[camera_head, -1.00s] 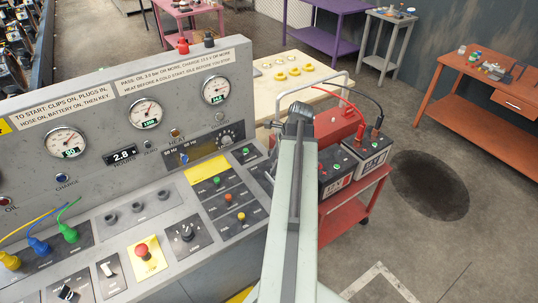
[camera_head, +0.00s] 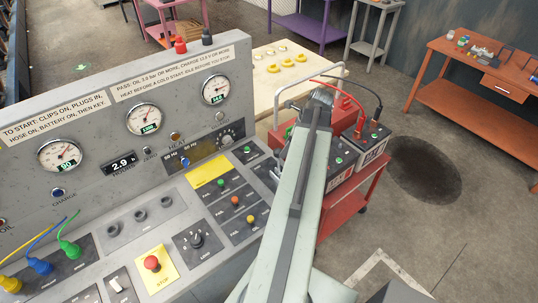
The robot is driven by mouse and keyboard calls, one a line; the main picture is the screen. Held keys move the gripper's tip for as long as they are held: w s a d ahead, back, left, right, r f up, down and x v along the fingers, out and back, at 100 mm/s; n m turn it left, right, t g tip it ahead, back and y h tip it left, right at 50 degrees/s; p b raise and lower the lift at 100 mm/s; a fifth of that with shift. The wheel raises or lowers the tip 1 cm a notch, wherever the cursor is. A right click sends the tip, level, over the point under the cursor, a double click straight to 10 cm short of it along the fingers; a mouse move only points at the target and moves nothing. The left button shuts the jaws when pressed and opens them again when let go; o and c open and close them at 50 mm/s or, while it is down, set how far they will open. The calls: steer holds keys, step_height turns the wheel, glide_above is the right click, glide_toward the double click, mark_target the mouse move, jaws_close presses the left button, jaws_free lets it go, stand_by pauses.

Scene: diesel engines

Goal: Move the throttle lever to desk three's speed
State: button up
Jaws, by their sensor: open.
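I cannot make out a throttle lever in this view. The grey control desk (camera_head: 100,215) fills the left side. It has a sloped panel and an upright gauge board. Three round gauges, at left (camera_head: 60,155), middle (camera_head: 142,118) and right (camera_head: 216,89), have small green readouts. A black digital display (camera_head: 121,162) reads about 2.9.
A red cart (camera_head: 350,207) with batteries (camera_head: 374,143) and a red box stands right of the desk, partly behind my arm. A red stop button (camera_head: 152,263) and several small buttons are on the panel. Orange workbench (camera_head: 450,97) at right; open floor lies before it.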

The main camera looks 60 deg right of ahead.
mark_target(278, 158)
steer(key=shift+s+f, duration=0.1)
steer(key=b+x, duration=0.7)
steer(key=x, duration=0.1)
jaws_close()
stand_by(1.4)
